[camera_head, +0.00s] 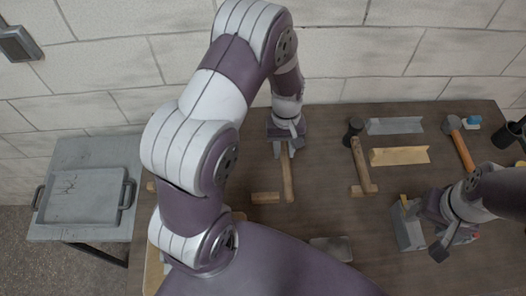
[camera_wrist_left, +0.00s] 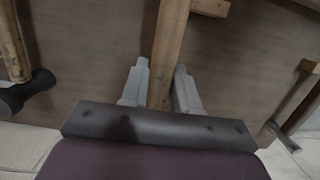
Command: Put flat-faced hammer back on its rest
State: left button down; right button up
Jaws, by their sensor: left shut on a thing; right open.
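My left gripper (camera_head: 284,150) is shut on the wooden handle (camera_head: 288,180) of a hammer-like tool. In the left wrist view the grey fingers (camera_wrist_left: 160,88) stand on both sides of this handle (camera_wrist_left: 170,40). Its head is hidden by the gripper, so I cannot tell its face. A wooden block (camera_head: 265,197) lies beside the handle's near end. A hammer with a black head (camera_head: 353,128) lies to the right, by another wooden block (camera_head: 357,191). Its black head also shows in the left wrist view (camera_wrist_left: 40,84). My right gripper (camera_head: 432,212) is open at the right, its fingers partly hidden.
A metal angle piece (camera_head: 395,126) and a wooden one (camera_head: 400,156) lie right of the black-headed hammer. An orange-handled hammer (camera_head: 463,150) lies further right, near a dark mug (camera_head: 508,133). A grey box (camera_head: 408,232) stands beside my right gripper. A grey tray (camera_head: 82,198) is on the left side table.

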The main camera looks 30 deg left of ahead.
pick_arm(q)
jog(key=a+f+b, duration=0.1)
jog(key=a, duration=0.1)
jog(key=a+f+b, duration=0.1)
jog(key=a+f, duration=0.1)
jog(key=a+f+b, duration=0.1)
jog(key=a, duration=0.1)
jog(key=shift+a+f, duration=0.2)
jog(key=shift+a, duration=0.15)
notch_tip(320, 180, down, 3)
jog(key=b, duration=0.3)
jog(key=shift+d+f, duration=0.1)
jog(key=shift+f, duration=0.05)
jog(key=shift+d+f+b, duration=0.1)
jog(key=shift+f+b, duration=0.2)
jog(key=shift+b, duration=0.15)
jog(key=shift+r+p, duration=0.3)
jog(key=shift+f, duration=0.1)
pick_arm(e)
notch_tip(320, 180, down, 8)
jog(key=shift+a, duration=0.15)
pick_arm(q)
jog(key=c, duration=0.8)
grip_release()
jog(key=shift+c, duration=0.2)
pick_arm(e)
jog(key=shift+r, duration=0.1)
